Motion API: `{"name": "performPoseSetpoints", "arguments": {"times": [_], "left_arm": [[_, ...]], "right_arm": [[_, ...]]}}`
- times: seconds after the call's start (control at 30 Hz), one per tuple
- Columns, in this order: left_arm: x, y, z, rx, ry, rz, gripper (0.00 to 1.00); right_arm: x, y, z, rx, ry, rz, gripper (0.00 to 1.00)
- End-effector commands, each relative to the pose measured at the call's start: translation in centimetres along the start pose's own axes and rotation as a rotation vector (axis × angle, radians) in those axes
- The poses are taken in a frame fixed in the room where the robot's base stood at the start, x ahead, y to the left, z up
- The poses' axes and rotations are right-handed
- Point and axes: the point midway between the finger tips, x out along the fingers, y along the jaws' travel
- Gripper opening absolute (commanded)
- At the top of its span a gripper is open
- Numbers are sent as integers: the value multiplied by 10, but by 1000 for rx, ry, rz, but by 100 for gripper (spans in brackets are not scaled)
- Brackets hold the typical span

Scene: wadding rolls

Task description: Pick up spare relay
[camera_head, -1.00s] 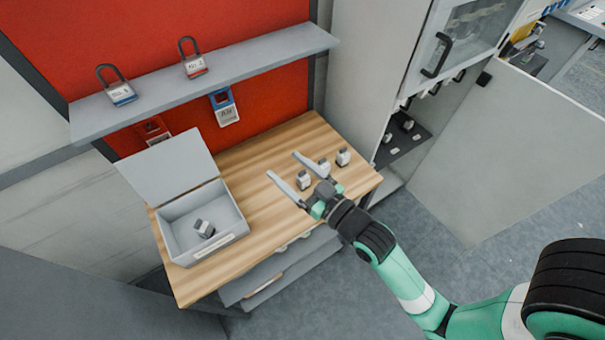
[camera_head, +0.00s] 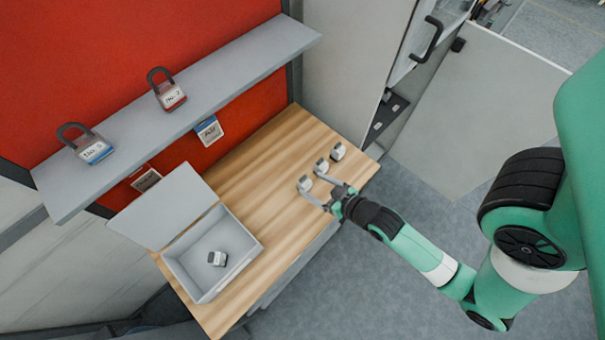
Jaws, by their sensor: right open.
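Three small grey-and-black relays stand in a slanting row on the wooden bench: a near one (camera_head: 304,184), a middle one (camera_head: 321,166) and a far one (camera_head: 338,152). Another relay (camera_head: 217,258) lies inside the open grey box (camera_head: 184,276). My right gripper (camera_head: 311,185) is open and low over the bench. Its fingertips reach to the near relay, one on either side or close beside it; I cannot tell whether they touch it. The middle relay is close to the far finger. My left gripper is out of view.
The box's raised lid (camera_head: 160,205) leans back towards the red board. A grey shelf (camera_head: 200,98) above the bench carries two padlocks (camera_head: 93,150) (camera_head: 170,93). An open cabinet (camera_head: 375,60) stands right of the bench (camera_head: 270,160). The bench's middle is clear.

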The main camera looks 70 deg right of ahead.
Motion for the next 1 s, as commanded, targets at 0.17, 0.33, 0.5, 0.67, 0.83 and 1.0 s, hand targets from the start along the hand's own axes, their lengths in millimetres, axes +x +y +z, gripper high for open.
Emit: {"name": "performPoseSetpoints", "arguments": {"times": [0.17,0.33,0.5,0.67,0.83,1.0], "left_arm": [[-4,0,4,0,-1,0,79],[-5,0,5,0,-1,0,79],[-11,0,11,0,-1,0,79],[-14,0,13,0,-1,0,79],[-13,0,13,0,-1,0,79],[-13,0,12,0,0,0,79]], "right_arm": [[25,0,0,0,0,0,80],[29,-1,0,0,0,-1,80],[57,-6,0,-2,4,-2,80],[77,-5,0,0,2,-1,80],[78,-5,0,0,0,-1,80],[78,-5,0,0,0,-1,60]]}}
